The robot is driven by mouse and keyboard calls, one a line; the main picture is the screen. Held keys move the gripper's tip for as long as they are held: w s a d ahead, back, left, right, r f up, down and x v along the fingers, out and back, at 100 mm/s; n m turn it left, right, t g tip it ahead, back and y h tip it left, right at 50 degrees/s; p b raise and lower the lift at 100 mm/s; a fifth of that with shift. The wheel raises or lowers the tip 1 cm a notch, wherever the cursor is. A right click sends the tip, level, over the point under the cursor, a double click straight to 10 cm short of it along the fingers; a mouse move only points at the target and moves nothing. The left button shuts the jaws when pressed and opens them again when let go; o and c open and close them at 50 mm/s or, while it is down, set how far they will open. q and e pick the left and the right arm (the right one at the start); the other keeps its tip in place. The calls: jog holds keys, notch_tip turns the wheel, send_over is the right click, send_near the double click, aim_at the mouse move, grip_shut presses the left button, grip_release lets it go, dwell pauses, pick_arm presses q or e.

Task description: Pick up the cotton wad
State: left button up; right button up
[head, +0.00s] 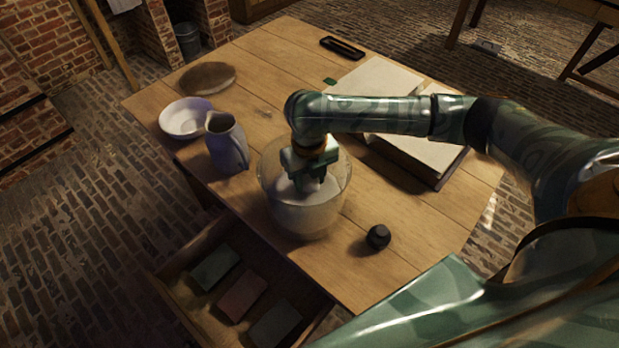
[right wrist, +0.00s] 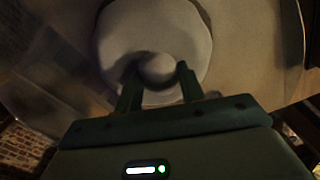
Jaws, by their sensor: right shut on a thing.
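My right gripper (head: 308,187) points down into a wide glass jar (head: 307,222) near the table's front left edge. The jar has a pale, cloudy lower part. In the right wrist view, the gripper's two fingers (right wrist: 157,82) are shut on a small pale round lump, the cotton wad (right wrist: 157,67). A pale grey disc-like surface (right wrist: 150,30) lies behind the wad, within the jar. In the head view the wad is hidden by the gripper and the glass. My left gripper is not in view.
A grey jug (head: 227,143) and a white bowl (head: 186,119) stand left of the jar. A small dark round object (head: 378,237) sits to its right. A large open book (head: 374,90) lies behind. An open drawer (head: 172,290) holds coloured blocks below.

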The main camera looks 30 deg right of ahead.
aim_at(307, 178)
jog(key=shift+r, duration=0.55)
jog(key=r+p, duration=0.2)
jog(key=r, duration=0.1)
jog(key=shift+w+a, duration=0.15)
jog(key=shift+a, duration=0.05)
jog(key=w+a+r+p, duration=0.3)
jog(key=w+a+r, duration=0.2)
jog(key=a+r, duration=0.3)
jog(key=a, duration=0.4)
jog(key=shift+a+r+p, duration=0.3)
jog(key=shift+r+p, duration=0.05)
jog(key=shift+r, duration=0.05)
jog(key=shift+w, duration=0.1)
jog(key=shift+o, duration=0.8)
